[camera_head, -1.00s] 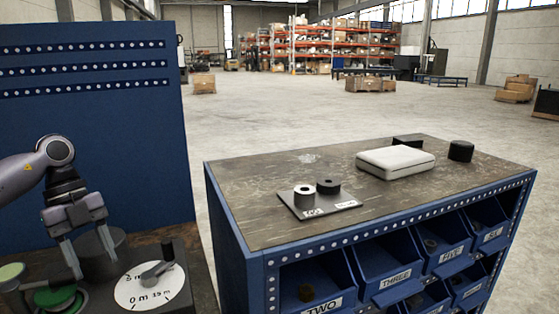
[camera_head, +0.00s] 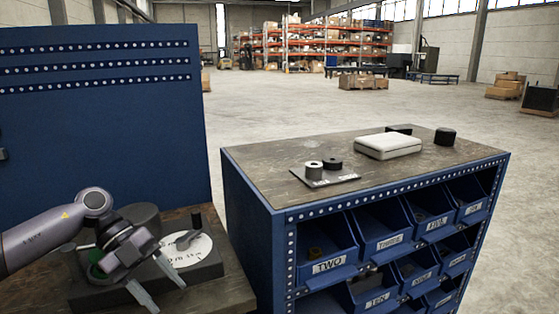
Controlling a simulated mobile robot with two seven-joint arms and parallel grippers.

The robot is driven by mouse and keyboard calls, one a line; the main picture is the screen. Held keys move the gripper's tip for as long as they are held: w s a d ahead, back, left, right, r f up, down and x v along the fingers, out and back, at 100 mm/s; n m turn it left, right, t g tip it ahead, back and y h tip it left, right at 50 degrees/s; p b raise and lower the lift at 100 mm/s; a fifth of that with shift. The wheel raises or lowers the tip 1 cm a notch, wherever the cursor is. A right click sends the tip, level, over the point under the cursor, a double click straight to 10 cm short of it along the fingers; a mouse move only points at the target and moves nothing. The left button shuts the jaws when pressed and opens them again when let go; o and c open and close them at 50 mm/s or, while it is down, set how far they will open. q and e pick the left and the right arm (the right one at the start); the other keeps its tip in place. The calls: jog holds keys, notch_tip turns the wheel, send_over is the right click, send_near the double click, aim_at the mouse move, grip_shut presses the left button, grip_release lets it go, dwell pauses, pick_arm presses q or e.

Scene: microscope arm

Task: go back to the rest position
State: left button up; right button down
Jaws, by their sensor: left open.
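My left gripper (camera_head: 158,283) is at the lower left in the head view, over the front of the left bench. Its two fingers are spread apart with nothing between them. Behind it stands a device with a dark round cylinder (camera_head: 134,218), a white dial (camera_head: 196,247) with a grey lever, and a green part (camera_head: 97,264) partly hidden by my arm. My right gripper is not in view.
A blue panel (camera_head: 100,130) rises behind the left bench. Open floor lies beyond.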

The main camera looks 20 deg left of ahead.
pick_arm(q)
jog(key=w+d+f+n+t+h, duration=0.2)
jog(key=d+f+n+t+h, duration=0.15)
jog(key=d+t, duration=0.4)
jog(key=w+d+f+n+t+h, duration=0.15)
jog(key=d+n+t+h, duration=0.3)
jog(key=d, duration=0.55)
jog(key=s+a+f+n+y, duration=0.1)
jog(key=s+f+n+y, duration=0.6)
jog(key=f, duration=0.3)
jog(key=s+a+f+n+g+y, duration=0.1)
jog(key=s+f+n+y, duration=0.6)
jog(key=f, duration=0.4)
jog(key=shift+y, duration=0.4)
jog(key=shift+f, duration=0.1)
